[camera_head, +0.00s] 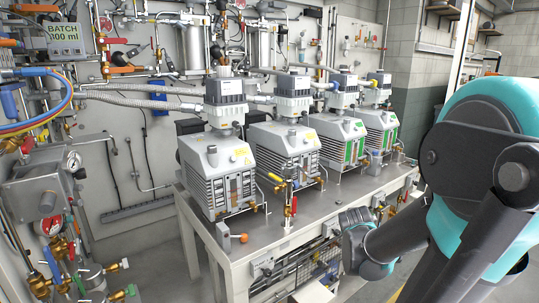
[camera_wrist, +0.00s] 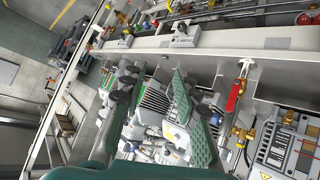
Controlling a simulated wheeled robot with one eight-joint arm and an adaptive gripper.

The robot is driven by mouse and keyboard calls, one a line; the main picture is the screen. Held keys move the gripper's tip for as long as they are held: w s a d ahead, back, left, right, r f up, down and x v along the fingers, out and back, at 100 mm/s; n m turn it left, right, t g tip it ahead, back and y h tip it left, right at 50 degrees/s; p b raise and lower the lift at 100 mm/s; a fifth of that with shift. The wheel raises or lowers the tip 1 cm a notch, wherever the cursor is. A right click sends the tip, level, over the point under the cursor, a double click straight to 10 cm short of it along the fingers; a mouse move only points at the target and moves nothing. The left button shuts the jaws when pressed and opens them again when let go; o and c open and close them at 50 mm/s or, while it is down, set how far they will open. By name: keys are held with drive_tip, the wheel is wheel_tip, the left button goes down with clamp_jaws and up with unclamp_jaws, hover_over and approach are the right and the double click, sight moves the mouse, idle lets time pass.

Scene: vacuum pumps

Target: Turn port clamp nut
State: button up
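Several pumps stand in a row on a grey bench; the nearest pump (camera_head: 216,165) is at the left, with a grey inlet fitting (camera_head: 225,88) on top. I cannot make out which small part is the port clamp nut. My gripper (camera_wrist: 155,112) is in the wrist view, with its green-padded fingers spread apart and nothing seen held between them. Pump parts show in the gap behind the fingers. In the head view my arm reaches in from the right, and its end is low in front of the bench's front edge.
A valve with a red handle (camera_head: 294,205) stands at the bench front; a red-handled valve also shows in the wrist view (camera_wrist: 236,92). Hoses and pipes (camera_head: 140,100) run behind the pumps. A gauge panel (camera_head: 45,190) is at the left. Bare benchtop (camera_head: 262,232) lies before the nearest pump.

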drive_tip(key=shift+o, duration=0.6)
drive_tip(key=s+a+f+g+y, duration=0.1)
drive_tip(key=s+a+f+g, duration=0.1)
drive_tip(key=s+a+f, duration=0.2)
drive_tip(key=s+a+f+n+g+y, duration=0.1)
drive_tip(key=s+a+f, duration=0.4)
drive_tip(key=s, duration=0.6)
drive_tip(key=g+y, duration=0.1)
drive_tip(key=g, duration=0.1)
drive_tip(key=shift+f+g+y, duration=0.15)
drive_tip(key=shift+g+y, duration=0.15)
drive_tip(key=shift+o, duration=1.3)
drive_tip(key=shift+s+a, duration=0.2)
drive_tip(key=shift+a, duration=0.1)
drive_tip(key=o, duration=0.5)
drive_tip(key=w+a+y, duration=0.1)
drive_tip(key=w, duration=0.1)
drive_tip(key=w+a+r+y, duration=0.1)
drive_tip(key=w, duration=0.1)
drive_tip(key=w+a+r+y, duration=0.1)
drive_tip(key=w, duration=0.1)
drive_tip(key=shift+a, duration=0.25)
drive_tip(key=shift+o, duration=0.2)
drive_tip(key=m+t+y, duration=0.3)
drive_tip(key=t+y, duration=0.4)
drive_tip(key=t, duration=0.4)
approach(303, 170)
drive_tip(key=x, duration=0.9)
drive_tip(key=shift+w, duration=0.15)
drive_tip(key=shift+c, duration=0.5)
